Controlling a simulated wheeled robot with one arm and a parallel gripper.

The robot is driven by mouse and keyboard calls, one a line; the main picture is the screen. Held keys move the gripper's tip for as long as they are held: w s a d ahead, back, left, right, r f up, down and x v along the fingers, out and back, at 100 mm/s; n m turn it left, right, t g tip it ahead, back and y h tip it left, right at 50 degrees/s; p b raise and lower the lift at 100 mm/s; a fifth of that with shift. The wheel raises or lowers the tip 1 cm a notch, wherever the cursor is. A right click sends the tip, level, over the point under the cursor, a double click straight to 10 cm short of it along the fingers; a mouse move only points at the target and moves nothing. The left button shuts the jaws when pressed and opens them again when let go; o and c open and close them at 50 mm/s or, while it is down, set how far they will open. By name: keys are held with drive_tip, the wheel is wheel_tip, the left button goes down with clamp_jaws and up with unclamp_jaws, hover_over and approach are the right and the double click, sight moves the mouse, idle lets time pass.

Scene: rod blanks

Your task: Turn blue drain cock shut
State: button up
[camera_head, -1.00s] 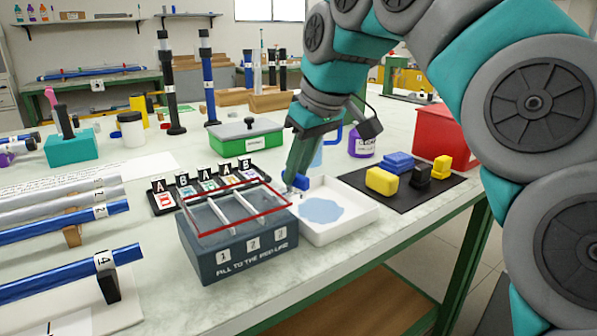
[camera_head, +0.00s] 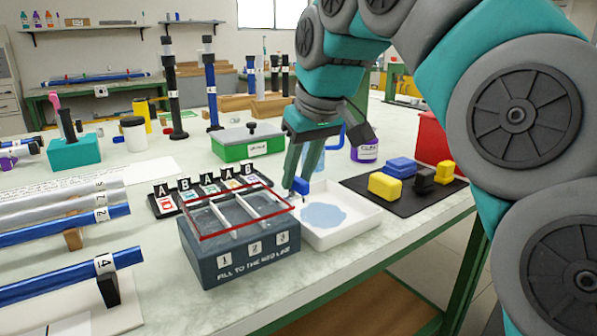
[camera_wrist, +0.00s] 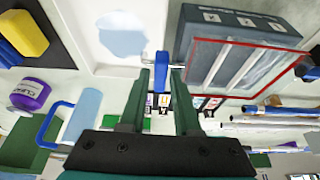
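The blue drain cock (camera_head: 301,186) is on the right side of the dark grey tank (camera_head: 236,262), low over the white tray. In the wrist view its blue handle (camera_wrist: 161,68) lies between my fingertips. My gripper (camera_head: 291,184) points down at the cock from above. Its green fingers (camera_wrist: 161,80) are apart, one on each side of the handle, with what looks like a small gap at each side. The tank has three compartments and a red line around its top. The head view shows the cock partly behind my fingers.
The white tray (camera_head: 356,235) right of the tank holds a pale blue puddle (camera_head: 323,216). A black mat (camera_head: 408,203) with yellow, blue and black blocks lies further right. Lettered cards stand behind the tank. A blue-handled jug and a purple-labelled jar (camera_head: 366,152) stand behind the tray.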

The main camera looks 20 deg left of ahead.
sight(305, 183)
drive_tip(key=shift+o, duration=1.3)
drive_tip(key=shift+r, duration=0.1)
drive_tip(key=shift+v, duration=2.35)
drive_tip(key=p+v, duration=0.2)
drive_tip(key=v, duration=0.1)
drive_tip(key=shift+s, duration=0.1)
